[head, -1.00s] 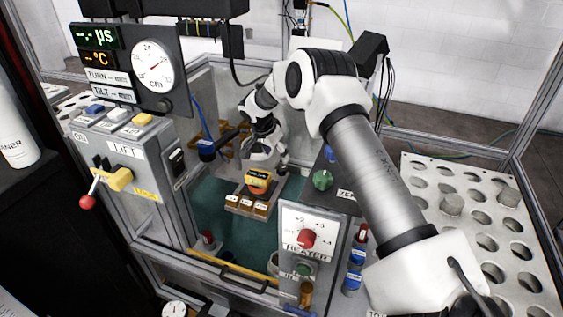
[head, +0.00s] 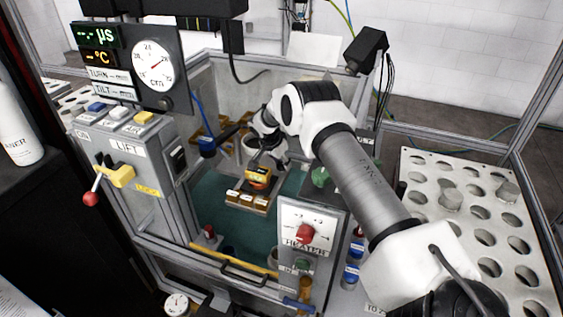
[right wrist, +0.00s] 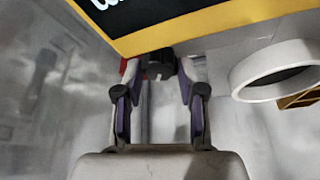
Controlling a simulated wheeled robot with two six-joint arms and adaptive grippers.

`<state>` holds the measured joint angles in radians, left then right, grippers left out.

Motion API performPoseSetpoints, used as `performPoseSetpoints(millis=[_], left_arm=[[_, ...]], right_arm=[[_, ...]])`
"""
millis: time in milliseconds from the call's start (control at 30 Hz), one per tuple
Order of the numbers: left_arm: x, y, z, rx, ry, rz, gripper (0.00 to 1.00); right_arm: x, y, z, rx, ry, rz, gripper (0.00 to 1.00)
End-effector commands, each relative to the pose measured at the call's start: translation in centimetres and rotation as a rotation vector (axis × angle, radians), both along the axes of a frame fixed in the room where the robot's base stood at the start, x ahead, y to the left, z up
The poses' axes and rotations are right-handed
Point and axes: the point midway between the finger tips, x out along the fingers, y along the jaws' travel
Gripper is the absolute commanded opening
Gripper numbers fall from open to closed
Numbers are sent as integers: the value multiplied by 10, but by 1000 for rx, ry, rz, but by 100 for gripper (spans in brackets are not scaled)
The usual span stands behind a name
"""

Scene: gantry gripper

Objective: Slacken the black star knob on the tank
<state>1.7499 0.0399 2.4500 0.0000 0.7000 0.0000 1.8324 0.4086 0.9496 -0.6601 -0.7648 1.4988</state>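In the right wrist view a small dark knob (right wrist: 156,64), which looks like the black star knob, sits just beyond and between my right gripper's fingertips (right wrist: 160,72). The fingers stand apart on either side of it; whether they touch it I cannot tell. In the head view my right gripper (head: 276,158) is small and partly hidden, reaching into the grey-walled tank enclosure (head: 228,85) above its teal floor. The knob cannot be made out there. My left gripper is not in view.
A yellow-edged black panel (right wrist: 190,18) hangs close above the fingers, and a white ring (right wrist: 277,70) stands to their right. In the head view a yellow meter (head: 258,177) sits below the gripper. The heater panel (head: 304,219) is in front; a perforated rack (head: 440,222) is right.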

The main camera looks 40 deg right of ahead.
Motion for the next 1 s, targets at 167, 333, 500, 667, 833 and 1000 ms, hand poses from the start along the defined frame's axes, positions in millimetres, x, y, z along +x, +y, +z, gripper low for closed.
performPoseSetpoints(millis=[167, 333, 500, 667, 833, 1000], left_arm=[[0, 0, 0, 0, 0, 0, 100], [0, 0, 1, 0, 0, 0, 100], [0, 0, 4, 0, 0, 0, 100], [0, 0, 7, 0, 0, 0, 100], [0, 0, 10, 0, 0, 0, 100], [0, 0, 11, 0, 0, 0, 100]], right_arm=[[0, 0, 0, 0, 0, 2, 5], [-1, 0, 0, 1, 0, 27, 5], [-1, 0, 0, 2, 1, 99, 5], [-1, 0, 1, 2, 0, 201, 5], [-2, 0, 0, 2, 1, 326, 5], [-1, 0, 0, 2, 0, 435, 5]])
